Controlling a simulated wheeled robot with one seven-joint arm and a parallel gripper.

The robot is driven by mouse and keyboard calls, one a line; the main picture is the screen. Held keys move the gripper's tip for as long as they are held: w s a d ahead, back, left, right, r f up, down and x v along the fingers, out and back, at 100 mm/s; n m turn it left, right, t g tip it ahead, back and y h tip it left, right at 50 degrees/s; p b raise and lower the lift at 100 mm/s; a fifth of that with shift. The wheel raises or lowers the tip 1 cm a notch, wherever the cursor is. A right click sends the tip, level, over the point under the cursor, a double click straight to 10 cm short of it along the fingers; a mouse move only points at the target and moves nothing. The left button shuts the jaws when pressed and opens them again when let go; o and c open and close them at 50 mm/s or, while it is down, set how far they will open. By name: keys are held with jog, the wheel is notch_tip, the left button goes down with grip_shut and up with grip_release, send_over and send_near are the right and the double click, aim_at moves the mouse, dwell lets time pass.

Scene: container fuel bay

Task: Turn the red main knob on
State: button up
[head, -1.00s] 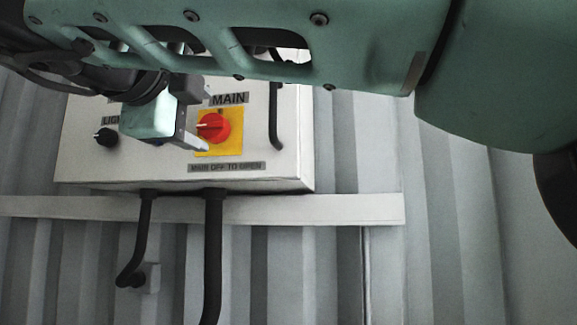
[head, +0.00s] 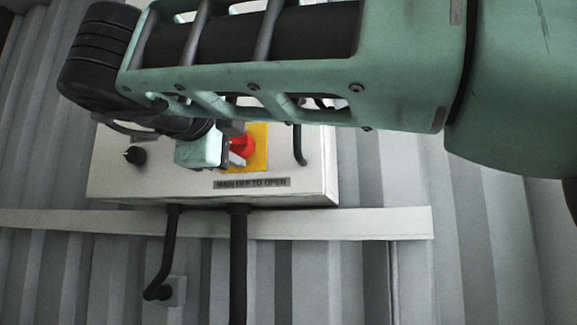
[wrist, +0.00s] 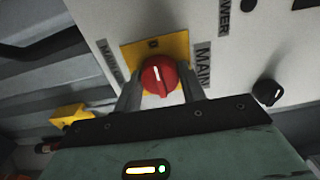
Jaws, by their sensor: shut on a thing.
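The red main knob (head: 243,145) sits on a yellow plate (head: 261,150) on the front of a light grey box. It also shows in the wrist view (wrist: 158,76), with a white pointer line on its face. My gripper (head: 236,153) is at the knob, coming from the left in the head view. In the wrist view my gripper (wrist: 160,88) has one finger on each side of the knob and is shut on it. The "MAIN" label (wrist: 203,66) is beside the plate. My arm covers the upper part of the box in the head view.
A black knob (head: 134,155) is at the left of the box, also in the wrist view (wrist: 269,92). A black handle (head: 299,150) is at the right. Dark conduits (head: 238,260) run down from the box over a pale rail (head: 330,223) and corrugated wall.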

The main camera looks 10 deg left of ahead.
jog(key=shift+m, duration=0.3)
jog(key=m+b, duration=0.2)
jog(key=m, duration=0.1)
jog(key=m+b, duration=0.2)
jog(key=m, duration=0.3)
jog(key=shift+r+m, duration=0.1)
jog(key=shift+m, duration=0.3)
jog(key=m+b, duration=0.1)
jog(key=m, duration=0.3)
jog(key=shift+r+m, duration=0.1)
jog(key=shift+m, duration=0.2)
jog(key=shift+m+b, duration=0.55)
jog(key=shift+m, duration=1.45)
jog(key=shift+r, duration=0.1)
jog(key=o, duration=1)
jog(key=shift+c, duration=0.2)
jog(key=shift+f, duration=0.2)
